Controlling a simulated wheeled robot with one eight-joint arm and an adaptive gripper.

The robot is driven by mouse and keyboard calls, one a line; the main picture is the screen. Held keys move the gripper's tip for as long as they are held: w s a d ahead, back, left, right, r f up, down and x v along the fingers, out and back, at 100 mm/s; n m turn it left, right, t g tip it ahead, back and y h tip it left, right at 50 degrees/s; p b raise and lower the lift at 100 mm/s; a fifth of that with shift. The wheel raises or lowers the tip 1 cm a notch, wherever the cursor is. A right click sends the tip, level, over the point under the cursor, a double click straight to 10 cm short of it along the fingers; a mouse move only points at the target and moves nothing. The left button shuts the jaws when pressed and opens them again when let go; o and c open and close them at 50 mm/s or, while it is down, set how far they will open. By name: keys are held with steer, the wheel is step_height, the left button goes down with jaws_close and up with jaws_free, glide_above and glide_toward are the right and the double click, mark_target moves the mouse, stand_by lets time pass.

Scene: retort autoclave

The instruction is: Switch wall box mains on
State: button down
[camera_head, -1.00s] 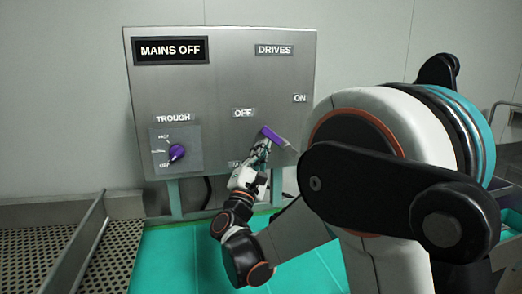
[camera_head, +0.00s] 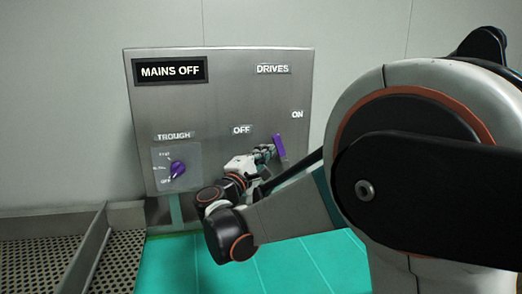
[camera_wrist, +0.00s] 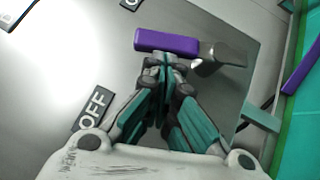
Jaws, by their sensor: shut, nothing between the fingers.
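The grey wall box (camera_head: 220,100) has a black display (camera_head: 170,71) reading MAINS OFF. Its purple switch handle (camera_head: 279,147) stands out at the lower right, nearly upright with a slight tilt, between the OFF label (camera_head: 242,130) and the ON label (camera_head: 297,114). My gripper (camera_head: 269,150) is shut and empty, at the left side of the handle. In the wrist view my closed fingertips (camera_wrist: 165,62) meet or nearly meet the purple handle (camera_wrist: 167,42); exact contact is hard to tell. A grey metal lever arm (camera_wrist: 218,58) shows beside it.
A purple trough knob (camera_head: 177,169) sits on a small plate at the box's lower left. A perforated metal tray (camera_head: 35,258) stands at the left. A teal surface (camera_head: 190,262) lies below the box. My arm hides the right side.

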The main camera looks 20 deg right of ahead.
mark_target(280, 140)
steer(key=d+r+m+g+y+p, duration=0.1)
steer(key=d+r+m+g+p, duration=0.1)
steer(key=m+p, duration=0.1)
steer(key=shift+d+r+y+p, duration=0.3)
steer(key=shift+r+y+p, duration=0.1)
steer(key=shift+p, duration=0.1)
steer(key=shift+d+r+m+g+y+p, duration=0.15)
steer(key=shift+d+m+g+y+p, duration=0.4)
steer(key=shift+m, duration=0.25)
steer(key=shift+d, duration=0.5)
